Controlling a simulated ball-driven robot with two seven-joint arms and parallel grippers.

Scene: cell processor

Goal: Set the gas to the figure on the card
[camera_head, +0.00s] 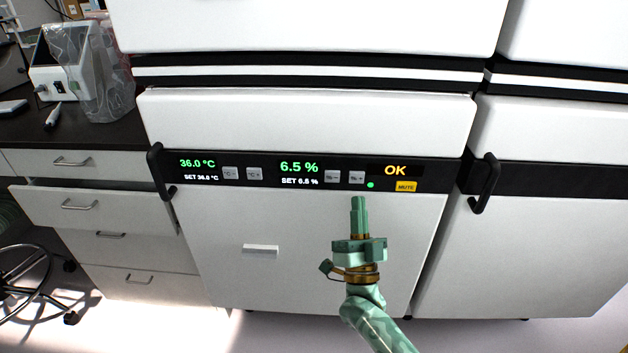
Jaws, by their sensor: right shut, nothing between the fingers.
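The incubator's black control panel (436,172) runs across the white front. Its gas display (299,167) reads 6.5 % in green, with a small white SET line under it, whose last digit is hard to read. To its right are two grey buttons, % minus (332,177) and % plus (357,177). My right gripper (358,200) is shut and empty, its fingertips pointing up just below the % plus button; whether they touch the panel is unclear. A small white piece (261,250) is on the lower door; no figure is readable on it. My left gripper is out of view.
The temperature display (198,163) reads 36.0 °C, with two grey buttons (242,173) beside it. An OK display (395,170), green light (370,185) and yellow MUTE button (406,187) are at the right. Black door handles (485,184) stick out. An open drawer (85,207) is left.

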